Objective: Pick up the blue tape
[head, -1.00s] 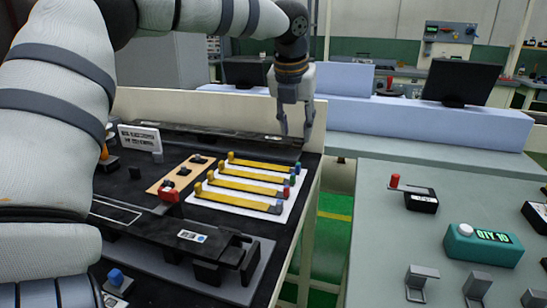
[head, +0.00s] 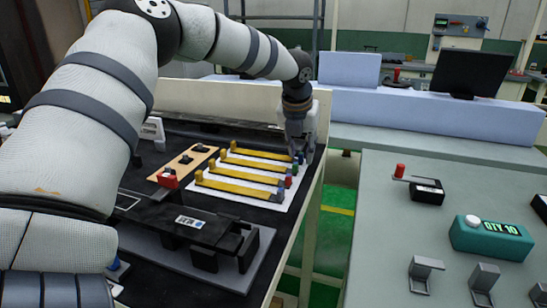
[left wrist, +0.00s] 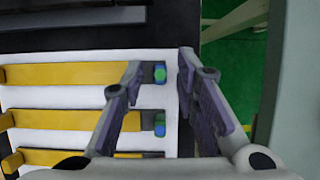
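Several yellow trim strips (head: 240,188) lie on a white sheet on the black table, with small coloured pieces at their right ends. A small blue piece (head: 300,157) shows at the far strip's end, by my left gripper (head: 302,150). In the left wrist view, a blue and green piece (left wrist: 159,73) sits at the end of the upper strip in view. My left gripper (left wrist: 160,66) is open, with one finger on each side of that piece; contact cannot be told. My right gripper is not in view.
A red block (head: 167,180) and a black fixture (head: 200,228) stand nearer on the table. The table's right edge is close to my left gripper, with a gap and green floor beyond. A grey bench (head: 385,220) at right holds a teal box (head: 490,238).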

